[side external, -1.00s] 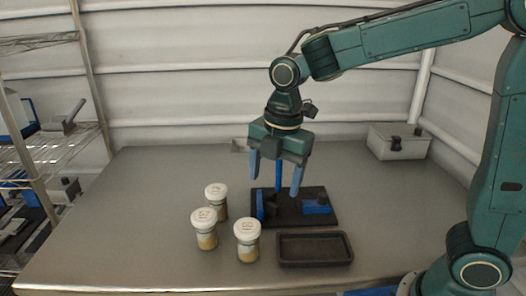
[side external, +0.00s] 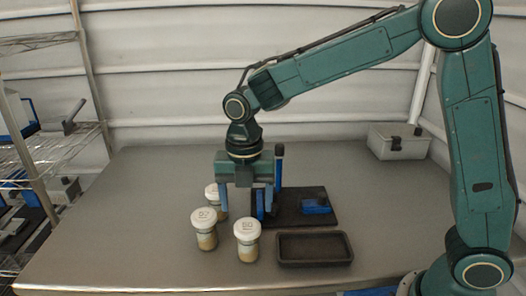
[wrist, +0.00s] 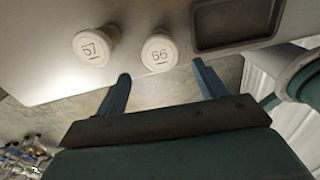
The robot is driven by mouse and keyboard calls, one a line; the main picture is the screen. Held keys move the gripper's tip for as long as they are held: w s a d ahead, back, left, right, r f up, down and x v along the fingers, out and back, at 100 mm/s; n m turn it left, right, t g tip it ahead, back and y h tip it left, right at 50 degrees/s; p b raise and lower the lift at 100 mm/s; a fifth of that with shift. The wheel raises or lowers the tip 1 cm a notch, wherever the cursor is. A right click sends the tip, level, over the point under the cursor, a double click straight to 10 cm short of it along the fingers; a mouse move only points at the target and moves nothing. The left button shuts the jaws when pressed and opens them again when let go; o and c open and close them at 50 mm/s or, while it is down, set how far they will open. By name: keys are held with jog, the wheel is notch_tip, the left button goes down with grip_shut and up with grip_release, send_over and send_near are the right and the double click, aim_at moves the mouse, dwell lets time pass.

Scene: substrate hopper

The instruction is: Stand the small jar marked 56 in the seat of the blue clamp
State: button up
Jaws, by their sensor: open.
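A small white-lidded jar (side external: 247,240) stands at the front, left of the dark tray; its lid reads like 56 or 66 in the wrist view (wrist: 160,52), and I cannot tell which. A jar marked 57 (side external: 205,230) stands to its left. A third jar (side external: 213,197) stands behind, partly hidden by a finger, its mark unreadable. The blue clamp (side external: 315,205) is on a black base, with a tall blue post; its seat is partly hidden by my gripper. My gripper (side external: 246,211) is open and empty, pointing down, above and behind the front-right jar.
A shallow dark tray (side external: 314,261) lies in front of the clamp and right of the jars. A grey box (side external: 398,142) stands at the back right. Wire shelving (side external: 60,150) is at the left. The left part of the metal table (side external: 130,210) is clear.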

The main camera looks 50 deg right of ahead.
aim_at(248, 226)
jog(key=shift+f, duration=4)
jog(key=shift+c, duration=0.2)
jog(key=c, duration=0.7)
jog(key=shift+r, duration=2.55)
jog(key=shift+d, duration=0.1)
